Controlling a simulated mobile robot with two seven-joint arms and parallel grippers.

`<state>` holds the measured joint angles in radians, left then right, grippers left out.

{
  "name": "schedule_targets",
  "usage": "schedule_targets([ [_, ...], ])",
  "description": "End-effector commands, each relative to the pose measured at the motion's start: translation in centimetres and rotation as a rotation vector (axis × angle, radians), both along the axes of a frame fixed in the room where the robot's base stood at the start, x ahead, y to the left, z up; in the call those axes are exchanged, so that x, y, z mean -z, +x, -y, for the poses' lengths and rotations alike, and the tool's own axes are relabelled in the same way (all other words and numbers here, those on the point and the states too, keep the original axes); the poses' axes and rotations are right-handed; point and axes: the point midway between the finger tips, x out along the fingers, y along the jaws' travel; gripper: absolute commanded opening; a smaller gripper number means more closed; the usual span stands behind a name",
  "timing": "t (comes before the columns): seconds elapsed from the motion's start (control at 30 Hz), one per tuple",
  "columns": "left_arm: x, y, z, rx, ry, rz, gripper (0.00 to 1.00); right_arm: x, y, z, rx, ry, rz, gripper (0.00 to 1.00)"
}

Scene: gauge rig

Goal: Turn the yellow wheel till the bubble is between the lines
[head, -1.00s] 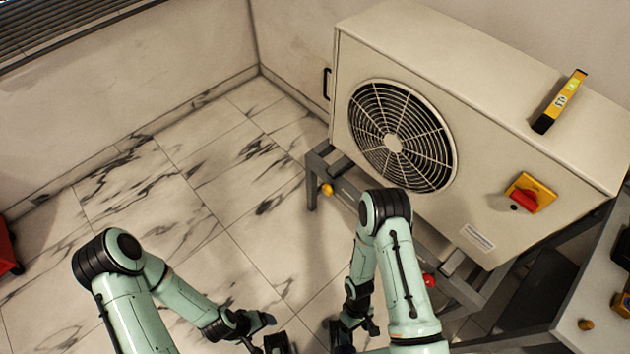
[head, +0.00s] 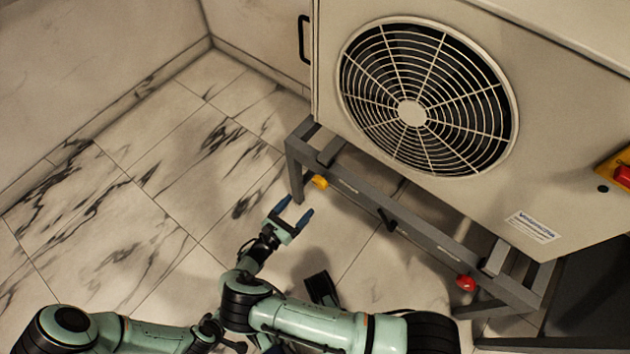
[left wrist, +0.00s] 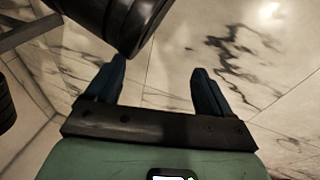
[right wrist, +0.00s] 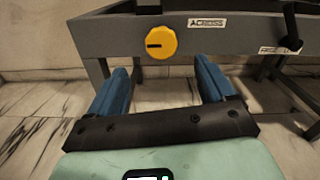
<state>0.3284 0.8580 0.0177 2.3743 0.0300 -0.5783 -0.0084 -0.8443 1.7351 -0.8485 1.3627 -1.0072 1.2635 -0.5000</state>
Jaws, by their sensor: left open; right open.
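The yellow wheel (head: 320,181) is on the left end of the grey stand's front beam, under the fan unit. In the right wrist view the yellow wheel (right wrist: 161,43) faces me, with a dark mark on its face. My right gripper (head: 294,209) is open and empty, just in front of and below the wheel, apart from it. Its blue fingers (right wrist: 165,88) sit either side below the wheel. My left gripper (left wrist: 158,85) is open and empty above the floor, with a dark arm part close by. The level with the bubble is out of view now.
The fan unit (head: 560,140) rests on the grey stand (head: 350,190). A black lever (head: 387,220) and a red knob (head: 465,283) are on the stand. A red and yellow switch (head: 620,172) is at the right edge. The marble floor (head: 130,215) to the left is clear.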

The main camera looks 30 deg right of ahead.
Motion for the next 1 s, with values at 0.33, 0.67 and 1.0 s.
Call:
schedule_targets([
  [0.33,1.1,-1.1,-0.1,-0.001,-0.002,-0.038,0.82,0.2,2.7,7.0,0.007,0.002,-0.002,0.82],
  [0.67,1.9,-2.1,-0.3,-0.004,-0.005,-0.070,0.82,0.1,4.2,10.4,0.005,0.003,-0.002,0.82],
  [1.0,1.9,-2.2,-0.3,-0.003,-0.004,-0.073,0.82,0.1,4.2,10.7,0.005,0.004,-0.003,0.76],
])
